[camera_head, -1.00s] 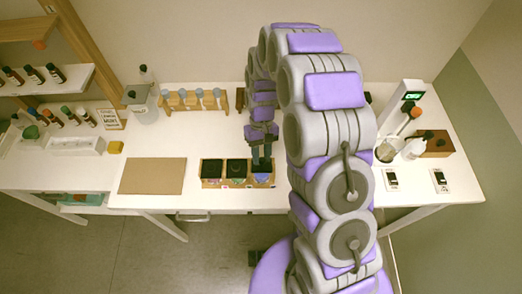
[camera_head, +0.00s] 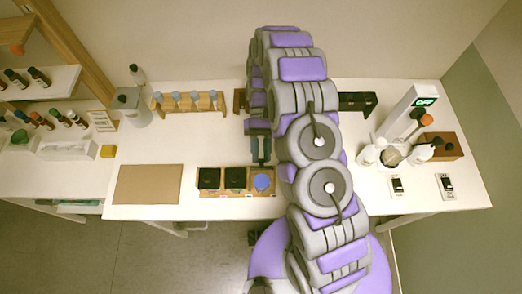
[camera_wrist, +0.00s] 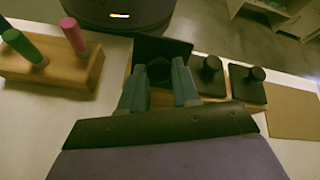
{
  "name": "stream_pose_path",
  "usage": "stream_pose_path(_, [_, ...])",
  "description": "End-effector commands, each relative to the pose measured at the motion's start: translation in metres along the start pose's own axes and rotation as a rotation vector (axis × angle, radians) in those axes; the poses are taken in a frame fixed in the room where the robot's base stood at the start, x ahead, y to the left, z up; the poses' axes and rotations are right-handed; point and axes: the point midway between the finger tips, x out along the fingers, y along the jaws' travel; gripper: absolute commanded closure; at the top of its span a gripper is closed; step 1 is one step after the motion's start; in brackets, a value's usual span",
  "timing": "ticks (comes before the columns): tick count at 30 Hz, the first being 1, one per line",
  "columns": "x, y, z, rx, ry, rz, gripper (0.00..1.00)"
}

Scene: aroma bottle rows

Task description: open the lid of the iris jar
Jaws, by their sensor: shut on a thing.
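A wooden holder (camera_head: 236,194) near the table's front edge carries three jars in a row. The left jar (camera_head: 208,178) and middle jar (camera_head: 235,178) have black lids. The right jar (camera_head: 262,182) stands open with a round violet-blue top showing; I cannot read its label. My gripper (camera_head: 261,158) is just behind that jar. In the wrist view my gripper (camera_wrist: 159,67) is shut on the knob of a dark square lid (camera_wrist: 160,47), which looks lifted and tilted. Two other knobbed lids (camera_wrist: 212,85) (camera_wrist: 247,92) lie flat beside it.
A brown mat (camera_head: 148,185) lies left of the holder. A rack with blue-capped vials (camera_head: 190,102) stands behind. In the wrist view a wooden block (camera_wrist: 60,72) holds green and pink rods. A device with a green display (camera_head: 410,108) and bottles stand at the right.

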Motion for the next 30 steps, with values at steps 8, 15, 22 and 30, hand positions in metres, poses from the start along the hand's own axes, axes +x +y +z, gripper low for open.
stream_pose_path(8, [-0.0011, -0.0005, -0.0009, -0.001, -0.01, -0.007, 1.0])
stream_pose_path(15, [-0.0012, -0.0004, -0.001, -0.001, -0.009, -0.006, 1.0])
stream_pose_path(22, [-0.0003, -0.0003, -0.0004, 0.0, -0.011, -0.006, 0.47])
stream_pose_path(30, [-0.0001, 0.0002, 0.0001, 0.0, -0.012, -0.006, 0.43])
